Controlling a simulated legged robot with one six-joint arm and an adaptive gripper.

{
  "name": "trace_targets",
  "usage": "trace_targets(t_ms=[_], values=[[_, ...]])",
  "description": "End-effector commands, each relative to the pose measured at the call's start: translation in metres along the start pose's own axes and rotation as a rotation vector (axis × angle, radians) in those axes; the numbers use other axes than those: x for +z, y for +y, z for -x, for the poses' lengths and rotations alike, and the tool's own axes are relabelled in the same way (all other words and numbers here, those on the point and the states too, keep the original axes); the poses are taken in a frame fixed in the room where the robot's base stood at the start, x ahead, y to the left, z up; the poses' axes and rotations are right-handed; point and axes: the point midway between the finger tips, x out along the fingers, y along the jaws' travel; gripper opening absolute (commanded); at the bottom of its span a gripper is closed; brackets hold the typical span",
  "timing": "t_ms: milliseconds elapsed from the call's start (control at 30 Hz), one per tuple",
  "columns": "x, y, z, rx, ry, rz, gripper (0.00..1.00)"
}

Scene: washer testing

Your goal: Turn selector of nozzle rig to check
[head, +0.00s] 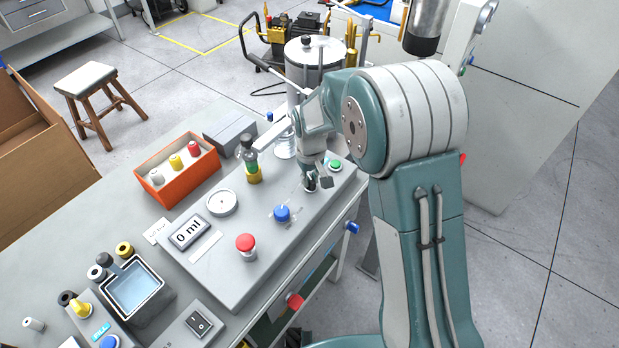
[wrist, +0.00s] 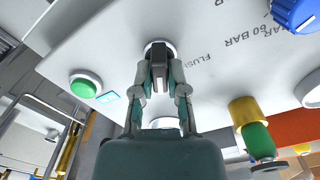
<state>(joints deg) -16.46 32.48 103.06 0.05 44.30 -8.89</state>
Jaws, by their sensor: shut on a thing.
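The nozzle rig's sloped grey panel (head: 270,245) stands on the bench in the head view. My gripper (head: 316,182) reaches down to the panel's far right part. In the wrist view my gripper (wrist: 159,88) is shut on the dark selector (wrist: 158,58), one finger on each side. The selector has a pale stripe and sits on a round light base. The word FLUSH is printed to its right in the wrist view. A check mark is not readable, so I cannot tell which position the selector points to.
A green button (wrist: 83,88) is close beside the selector. A blue knob (head: 282,213), a red button (head: 245,243) and a display reading 0 ml (head: 188,232) are on the panel. A nozzle with yellow and green parts (head: 253,168) stands behind. An orange bin (head: 180,170) is further left.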

Motion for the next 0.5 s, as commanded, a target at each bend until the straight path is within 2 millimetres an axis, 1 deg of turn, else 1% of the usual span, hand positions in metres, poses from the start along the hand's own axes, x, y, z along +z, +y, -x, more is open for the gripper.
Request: trace_targets(t_ms=[200, 500], values=[[0.0028, -0.0003, -0.0023, 0.000, -0.009, -0.159, 0.00], [0.0031, -0.0009, -0.0027, 0.000, -0.011, -0.296, 0.00]])
